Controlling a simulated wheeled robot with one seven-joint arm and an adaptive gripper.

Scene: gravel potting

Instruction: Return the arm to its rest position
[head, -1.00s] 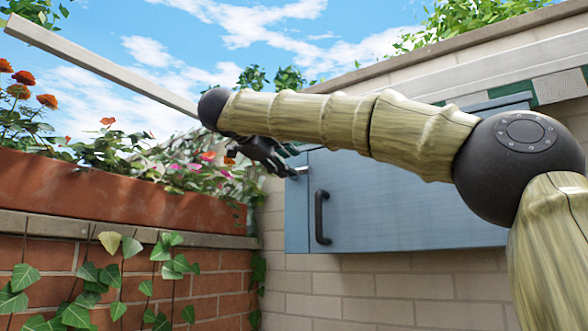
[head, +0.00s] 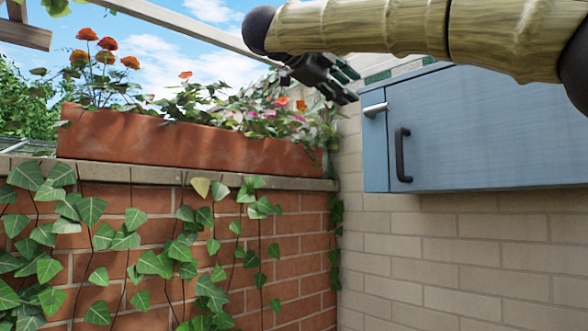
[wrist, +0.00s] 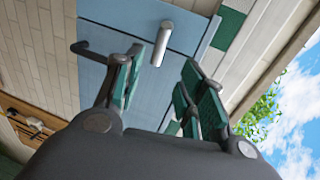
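My gripper (head: 328,76) hangs from the end of my bamboo-like arm at the top of the head view. It is up and left of the silver latch (head: 375,109) on the blue cabinet (head: 470,125), apart from it in the picture. In the wrist view my gripper (wrist: 160,88) shows two green-padded fingers with a gap between them and nothing held. Beyond the fingers are the blue cabinet (wrist: 125,15), its silver latch (wrist: 162,43) and its dark handle (wrist: 93,48). The cabinet door looks closed.
A terracotta planter (head: 190,140) with flowers stands on an ivy-covered brick wall (head: 250,290) at the left. The cabinet hangs on a pale block wall (head: 450,245). A pale beam (head: 180,22) crosses behind the arm. Items hang on a wooden board (wrist: 20,105) in the wrist view.

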